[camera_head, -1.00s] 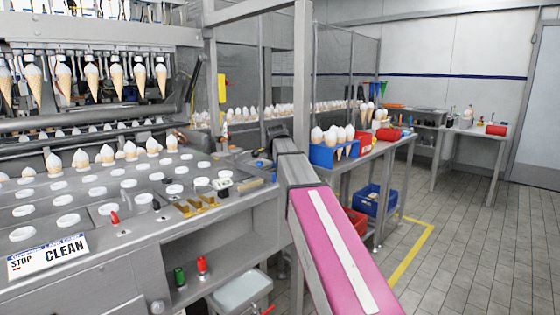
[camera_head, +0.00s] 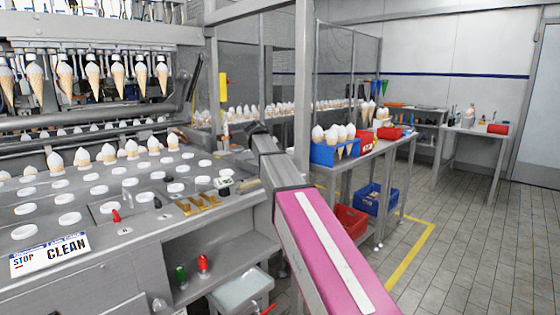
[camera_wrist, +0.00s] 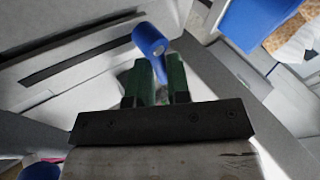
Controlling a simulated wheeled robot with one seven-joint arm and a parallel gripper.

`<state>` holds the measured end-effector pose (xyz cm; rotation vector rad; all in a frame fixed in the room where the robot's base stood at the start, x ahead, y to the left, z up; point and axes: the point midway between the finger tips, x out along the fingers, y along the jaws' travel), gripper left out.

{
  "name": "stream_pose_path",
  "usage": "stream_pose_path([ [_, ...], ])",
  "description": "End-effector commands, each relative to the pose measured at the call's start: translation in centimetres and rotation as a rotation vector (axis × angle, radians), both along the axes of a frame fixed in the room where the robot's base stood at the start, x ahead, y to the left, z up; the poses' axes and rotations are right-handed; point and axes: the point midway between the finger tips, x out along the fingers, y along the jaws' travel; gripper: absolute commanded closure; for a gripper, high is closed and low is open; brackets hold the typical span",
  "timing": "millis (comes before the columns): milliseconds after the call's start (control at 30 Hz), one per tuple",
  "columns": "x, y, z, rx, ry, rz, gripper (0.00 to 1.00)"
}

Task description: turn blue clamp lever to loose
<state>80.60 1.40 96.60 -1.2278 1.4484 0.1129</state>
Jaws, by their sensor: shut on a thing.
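The blue clamp lever (camera_wrist: 150,38) shows in the wrist view as a rounded blue hub with a short arm running down between my fingers. My gripper (camera_wrist: 160,66) has green finger pads and is shut on that arm, with the hub just beyond the fingertips. In the head view the lever does not show; my own arm covers that spot at the right end of the machine bench. The lever's exact angle cannot be told.
In the head view a blue crate (camera_head: 321,153) of cones stands on a side table right of my arm. Red (camera_head: 350,220) and blue (camera_head: 375,200) bins sit below it. A steel post (camera_head: 302,95) rises close behind my arm. Open floor lies to the right.

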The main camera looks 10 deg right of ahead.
Motion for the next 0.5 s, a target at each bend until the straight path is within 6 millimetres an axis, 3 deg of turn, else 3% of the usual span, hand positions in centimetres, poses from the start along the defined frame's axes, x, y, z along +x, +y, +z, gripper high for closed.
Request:
stream_pose_path([
  [500,-0.28,0.78,-0.36,0.010,0.011,-0.205,1.00],
])
